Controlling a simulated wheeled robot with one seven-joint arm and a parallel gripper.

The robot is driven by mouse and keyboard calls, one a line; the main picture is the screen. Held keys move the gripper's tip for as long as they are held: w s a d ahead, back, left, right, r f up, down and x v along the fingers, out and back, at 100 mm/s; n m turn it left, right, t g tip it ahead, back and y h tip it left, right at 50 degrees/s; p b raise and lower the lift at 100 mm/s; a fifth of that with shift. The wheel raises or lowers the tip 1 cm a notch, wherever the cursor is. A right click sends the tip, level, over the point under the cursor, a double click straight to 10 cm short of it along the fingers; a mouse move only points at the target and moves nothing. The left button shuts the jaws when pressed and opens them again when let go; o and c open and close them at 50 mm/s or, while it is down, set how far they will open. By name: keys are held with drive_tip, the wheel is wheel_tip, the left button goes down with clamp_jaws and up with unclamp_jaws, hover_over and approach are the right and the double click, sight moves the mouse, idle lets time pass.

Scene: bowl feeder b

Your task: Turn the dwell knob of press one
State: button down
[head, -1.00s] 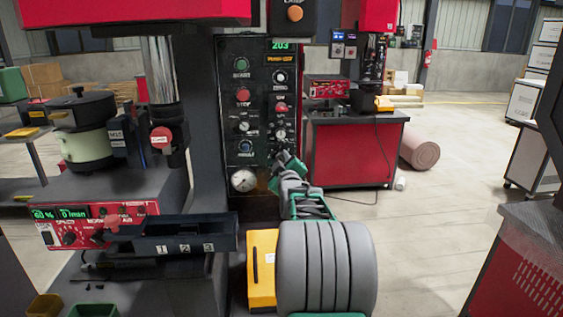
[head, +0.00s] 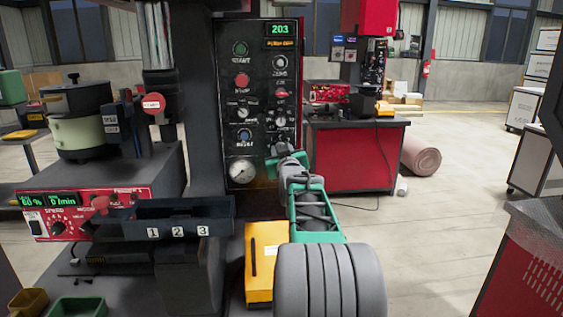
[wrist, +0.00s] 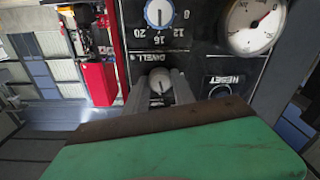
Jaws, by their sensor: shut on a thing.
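Press one's black control panel (head: 262,75) faces me in the head view. My gripper (head: 279,152) reaches its lower right part and hides that area there. In the wrist view, the panel appears upside down. My gripper's two grey fingers (wrist: 160,92) are shut on the dwell knob (wrist: 158,80), a small light round knob with a pointer, one finger on each side. The printed DWELL label (wrist: 150,58) lies just above it in that picture. The knob's exact setting is hard to read.
Close by on the panel are another dial knob (wrist: 159,11), a round gauge (wrist: 254,24) and the RESET button (wrist: 223,92). A dark tray marked 1, 2, 3 (head: 195,214) and a yellow box (head: 260,262) stand near my arm. Open floor lies to the right.

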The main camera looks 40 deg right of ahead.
drive_tip(key=m+b, duration=0.7)
drive_tip(key=m, duration=0.5)
drive_tip(key=shift+f+h+b, duration=0.15)
drive_tip(key=shift+h+b, duration=0.15)
drive_tip(key=shift+b, duration=0.05)
drive_tip(key=c, duration=1.1)
unclamp_jaws()
drive_tip(key=shift+o, duration=0.2)
drive_tip(key=v, duration=0.7)
drive_tip(key=shift+s+a+b, duration=0.25)
drive_tip(key=shift+s+b, duration=0.05)
drive_tip(key=shift+b, duration=0.1)
